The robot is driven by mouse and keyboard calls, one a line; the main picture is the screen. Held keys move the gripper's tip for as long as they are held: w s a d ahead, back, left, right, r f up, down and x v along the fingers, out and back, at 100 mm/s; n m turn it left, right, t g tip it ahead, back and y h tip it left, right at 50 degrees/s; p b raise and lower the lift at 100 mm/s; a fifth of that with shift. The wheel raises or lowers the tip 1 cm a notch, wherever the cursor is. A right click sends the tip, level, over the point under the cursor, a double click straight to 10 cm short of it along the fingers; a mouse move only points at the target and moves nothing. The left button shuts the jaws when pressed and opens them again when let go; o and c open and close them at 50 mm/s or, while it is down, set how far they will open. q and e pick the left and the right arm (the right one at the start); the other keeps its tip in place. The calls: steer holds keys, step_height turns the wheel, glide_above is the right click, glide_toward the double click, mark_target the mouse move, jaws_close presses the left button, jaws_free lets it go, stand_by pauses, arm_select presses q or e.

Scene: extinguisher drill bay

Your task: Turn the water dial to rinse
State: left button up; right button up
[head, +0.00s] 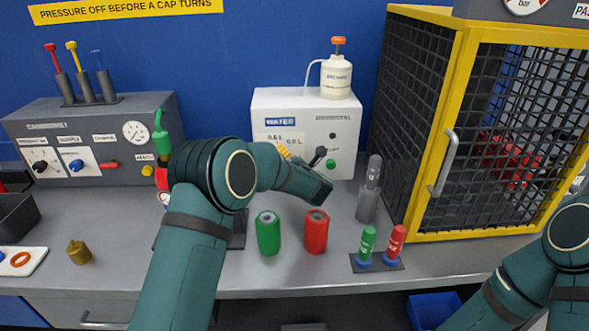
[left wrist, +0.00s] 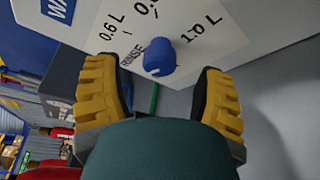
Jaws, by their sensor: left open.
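The white water unit (head: 275,108) stands against the blue wall, with a WATER label on its front. Its blue dial (left wrist: 159,58) shows in the left wrist view on a white plate marked RINSE and litre amounts. Which mark the dial points at, I cannot tell. My left gripper (left wrist: 156,70) is open, its yellow fingers on either side of the dial, with gaps to it. In the head view the left gripper (head: 285,151) is mostly hidden by my arm in front of the unit, and the dial is hidden there. My right gripper is out of view.
A green can (head: 268,233) and a red can (head: 316,232) stand below my left wrist. A grey holder (head: 368,203) and a small rack with green and red cylinders (head: 377,263) stand to the right, before the yellow mesh cage (head: 463,120). A control panel (head: 80,145) is left.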

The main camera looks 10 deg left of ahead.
arm_select(q)
steer(key=v, duration=0.8)
